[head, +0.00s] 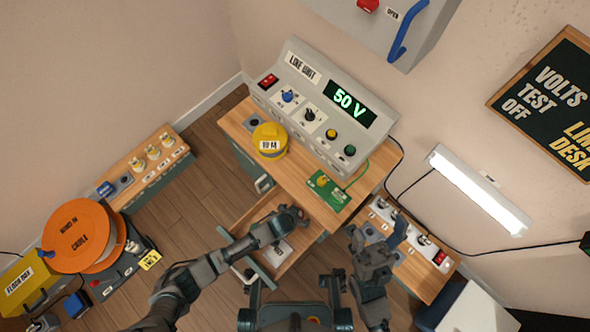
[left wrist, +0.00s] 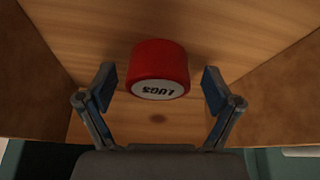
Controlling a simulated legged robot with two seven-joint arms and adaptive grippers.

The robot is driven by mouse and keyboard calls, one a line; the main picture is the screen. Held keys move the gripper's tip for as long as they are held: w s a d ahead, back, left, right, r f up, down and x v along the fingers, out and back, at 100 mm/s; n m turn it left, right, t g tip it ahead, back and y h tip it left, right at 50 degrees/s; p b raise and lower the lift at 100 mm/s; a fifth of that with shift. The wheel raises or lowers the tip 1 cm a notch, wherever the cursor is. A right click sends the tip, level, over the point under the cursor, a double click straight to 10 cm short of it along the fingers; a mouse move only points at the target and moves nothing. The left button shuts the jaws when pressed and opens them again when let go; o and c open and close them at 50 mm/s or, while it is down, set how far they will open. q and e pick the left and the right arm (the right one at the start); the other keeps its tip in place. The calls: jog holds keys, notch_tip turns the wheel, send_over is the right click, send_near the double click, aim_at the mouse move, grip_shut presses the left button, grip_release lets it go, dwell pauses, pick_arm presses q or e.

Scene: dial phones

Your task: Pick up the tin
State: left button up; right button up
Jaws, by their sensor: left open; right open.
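A red tin (left wrist: 158,68) with a white label reading "LUGS" lies on a wooden surface in the left wrist view. My left gripper (left wrist: 160,85) is open, with one finger on each side of the tin and gaps between. In the head view my left gripper (head: 297,216) is over the open wooden drawer (head: 250,217); the red tin cannot be made out there. A yellow round tin-like container (head: 269,141) with a white label stands on the desk. My right gripper (head: 378,240) is open and empty, right of the drawer.
The desk (head: 300,182) carries a grey console (head: 325,105) showing "50 V" and a green card (head: 328,190). Wooden drawer walls flank my left gripper. A low bench (head: 425,272) with switches stands at right. An orange cable reel (head: 83,235) stands at left.

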pick_arm(q)
jog(key=shift+d+r, duration=0.15)
jog(key=shift+c, duration=1.4)
jog(key=c, duration=0.8)
jog(key=shift+c, duration=1)
